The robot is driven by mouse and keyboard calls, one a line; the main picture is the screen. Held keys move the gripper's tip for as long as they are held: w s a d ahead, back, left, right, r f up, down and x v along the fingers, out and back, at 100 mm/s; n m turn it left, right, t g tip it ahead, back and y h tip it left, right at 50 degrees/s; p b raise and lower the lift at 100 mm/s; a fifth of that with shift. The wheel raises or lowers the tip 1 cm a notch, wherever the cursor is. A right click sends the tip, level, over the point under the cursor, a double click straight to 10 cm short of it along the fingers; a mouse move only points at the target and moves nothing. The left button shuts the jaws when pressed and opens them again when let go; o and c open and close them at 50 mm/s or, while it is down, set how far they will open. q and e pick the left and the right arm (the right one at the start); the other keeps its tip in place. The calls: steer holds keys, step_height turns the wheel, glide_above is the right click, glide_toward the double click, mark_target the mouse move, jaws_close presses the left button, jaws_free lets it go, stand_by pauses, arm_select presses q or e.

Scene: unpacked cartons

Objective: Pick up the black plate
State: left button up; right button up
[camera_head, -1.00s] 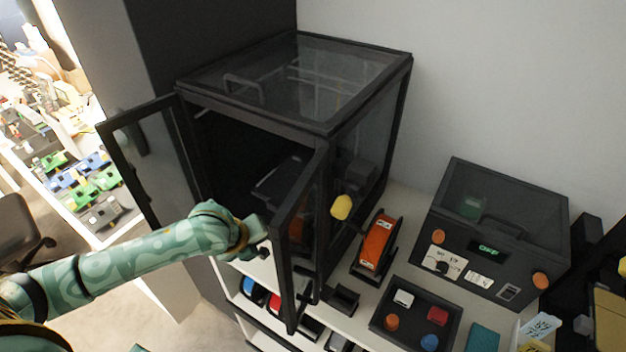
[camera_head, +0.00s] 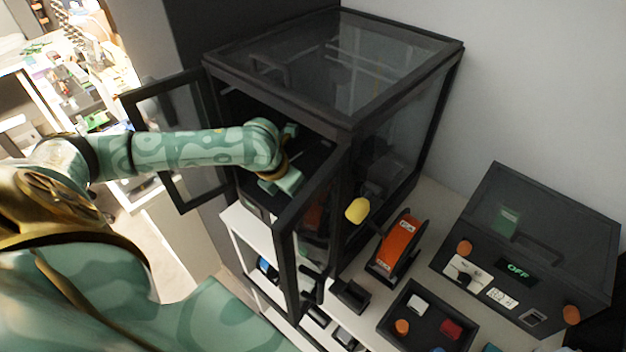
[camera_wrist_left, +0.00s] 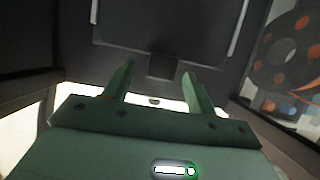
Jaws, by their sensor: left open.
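The black plate (camera_wrist_left: 160,30) lies inside the dark enclosure, with a small tab at its near edge. In the head view the plate (camera_head: 314,153) is partly hidden by my arm and the door frame. My left gripper (camera_wrist_left: 157,70) is open and empty. Its two green fingers point toward the plate, one to each side of the tab in the picture; I cannot tell how far off the tab is. In the head view the left gripper (camera_head: 287,183) is inside the enclosure's open front. My right gripper is not in view.
The enclosure (camera_head: 405,66) has two doors standing open, the left door (camera_head: 129,106) and the right door (camera_head: 283,262), close around my left arm. An orange spool (camera_head: 398,243), a black tray (camera_head: 386,327) and a dark box with an "OFF" display (camera_head: 590,250) stand to the right.

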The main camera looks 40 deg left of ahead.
arm_select(q)
jaws_close()
stand_by(0.3)
steer(key=shift+r, duration=0.25)
steer(key=s+r, duration=0.1)
steer(key=s, duration=0.8)
steer(key=s+a+r, duration=0.1)
steer(key=s+r, duration=0.1)
steer(key=s, duration=0.7)
steer(key=shift+a, duration=0.25)
steer(key=shift+f, duration=0.15)
